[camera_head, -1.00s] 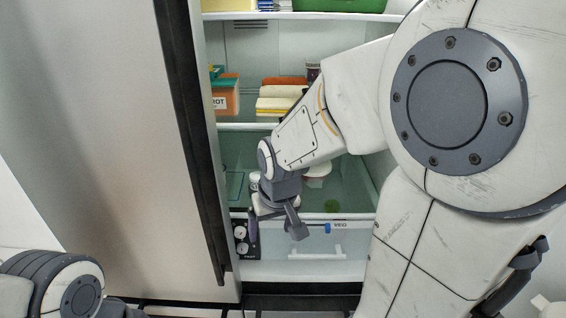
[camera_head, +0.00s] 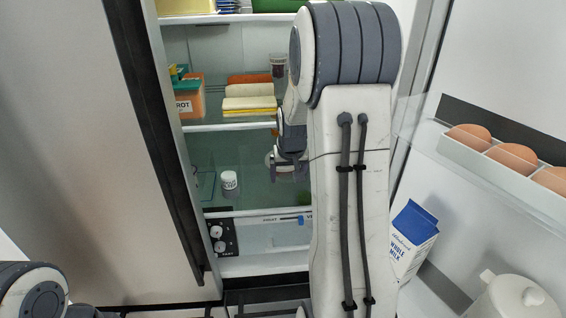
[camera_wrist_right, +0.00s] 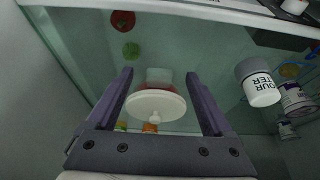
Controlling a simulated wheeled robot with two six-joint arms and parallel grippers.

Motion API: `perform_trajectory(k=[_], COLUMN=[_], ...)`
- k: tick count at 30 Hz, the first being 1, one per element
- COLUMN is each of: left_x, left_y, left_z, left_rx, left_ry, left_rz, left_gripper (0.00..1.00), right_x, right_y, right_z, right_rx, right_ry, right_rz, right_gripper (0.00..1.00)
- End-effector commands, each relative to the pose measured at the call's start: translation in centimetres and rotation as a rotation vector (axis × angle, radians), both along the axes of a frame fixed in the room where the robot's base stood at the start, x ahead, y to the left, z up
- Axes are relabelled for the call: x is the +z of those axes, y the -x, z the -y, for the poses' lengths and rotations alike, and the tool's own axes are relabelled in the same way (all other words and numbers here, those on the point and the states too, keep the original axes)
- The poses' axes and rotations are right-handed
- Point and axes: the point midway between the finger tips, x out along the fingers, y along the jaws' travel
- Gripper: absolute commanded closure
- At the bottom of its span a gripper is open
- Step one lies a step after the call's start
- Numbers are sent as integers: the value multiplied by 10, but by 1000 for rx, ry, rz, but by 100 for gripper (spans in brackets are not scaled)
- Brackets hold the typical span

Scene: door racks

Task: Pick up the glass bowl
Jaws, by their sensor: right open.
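A lidded vessel with a round white knobbed lid (camera_wrist_right: 155,104), a clear part and some red shows between my fingers in the right wrist view. It may be the glass bowl; I cannot tell for sure. In the head view this gripper (camera_head: 290,168) is inside the fridge, above the lower glass shelf. Only part of my left arm shows at the lower left; its gripper is out of view.
A white tub (camera_wrist_right: 259,83) and a jar (camera_wrist_right: 297,98) stand to the right in the wrist view; red (camera_wrist_right: 123,20) and green (camera_wrist_right: 131,50) round items lie beyond. Above are a carrot box (camera_head: 189,100) and stacked blocks (camera_head: 249,92). A milk carton (camera_head: 411,240) stands in the door.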

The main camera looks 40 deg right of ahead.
Motion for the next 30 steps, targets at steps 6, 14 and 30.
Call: perform_trajectory(k=[6, 14, 30], left_x=[7, 18, 20], left_y=[0, 0, 0], left_z=[0, 0, 0], left_rx=[0, 1, 1], left_ry=[0, 0, 0], left_rz=[0, 0, 0], left_gripper=[100, 100, 100], right_x=[1, -34, -47], right_y=[-12, -26, -31], right_z=[8, 16, 19], right_rx=[0, 1, 1], right_ry=[-1, -2, 0], right_rz=[-1, -4, 0], right_gripper=[15, 15, 72])
